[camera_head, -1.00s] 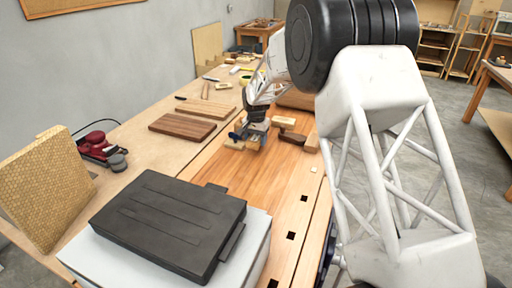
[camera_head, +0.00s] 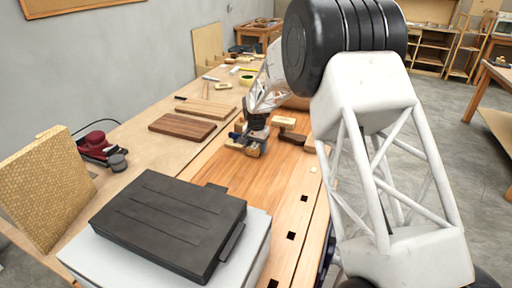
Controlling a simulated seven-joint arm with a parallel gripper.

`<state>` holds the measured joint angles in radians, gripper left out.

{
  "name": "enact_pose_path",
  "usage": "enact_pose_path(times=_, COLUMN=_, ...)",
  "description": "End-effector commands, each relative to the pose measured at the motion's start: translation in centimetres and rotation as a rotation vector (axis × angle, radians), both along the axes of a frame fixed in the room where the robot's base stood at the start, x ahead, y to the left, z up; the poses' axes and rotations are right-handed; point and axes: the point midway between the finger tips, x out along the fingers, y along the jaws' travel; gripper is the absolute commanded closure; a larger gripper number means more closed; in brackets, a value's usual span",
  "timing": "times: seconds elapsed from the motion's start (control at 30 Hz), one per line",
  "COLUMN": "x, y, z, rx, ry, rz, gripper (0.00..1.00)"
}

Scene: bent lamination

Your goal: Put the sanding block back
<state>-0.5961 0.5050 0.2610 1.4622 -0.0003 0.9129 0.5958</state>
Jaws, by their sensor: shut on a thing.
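My gripper (camera_head: 250,142) is low over the wooden bench, in the middle distance. It is shut on a small block, which I take to be the sanding block (camera_head: 253,152); the fingers hide most of it. I cannot tell whether the block touches the bench top. A light tan wooden piece (camera_head: 233,145) shows just left of the gripper. To the right of the gripper lie a light wooden block (camera_head: 285,121) and a darker brown block (camera_head: 292,137), close together.
A big black case (camera_head: 168,222) on a pale box fills the near bench. Dark brown boards (camera_head: 182,127) and a red power tool (camera_head: 97,145) lie to the left. The bench top (camera_head: 262,182) between case and gripper is clear, with square holes along its right edge.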

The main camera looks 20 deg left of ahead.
Motion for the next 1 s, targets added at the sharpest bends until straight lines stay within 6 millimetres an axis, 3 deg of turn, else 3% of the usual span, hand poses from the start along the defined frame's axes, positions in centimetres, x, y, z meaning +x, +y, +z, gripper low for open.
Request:
enact_pose_path(times=0.13, x=0.0, y=0.0, z=-0.3, rx=0.000, ry=0.000, rz=0.000, gripper=0.71)
enact_pose_path(times=0.17, x=0.0, y=0.0, z=-0.3, rx=0.000, ry=0.000, rz=0.000, gripper=0.40)
enact_pose_path(times=0.33, x=0.0, y=0.0, z=-0.2, rx=0.000, ry=0.000, rz=0.000, gripper=0.16)
enact_pose_path(times=0.73, x=0.0, y=0.0, z=0.1, rx=0.000, ry=0.000, rz=0.000, gripper=0.16)
enact_pose_path(times=1.0, x=0.0, y=0.0, z=2.5, rx=0.002, ry=-0.003, rz=0.000, gripper=0.16)
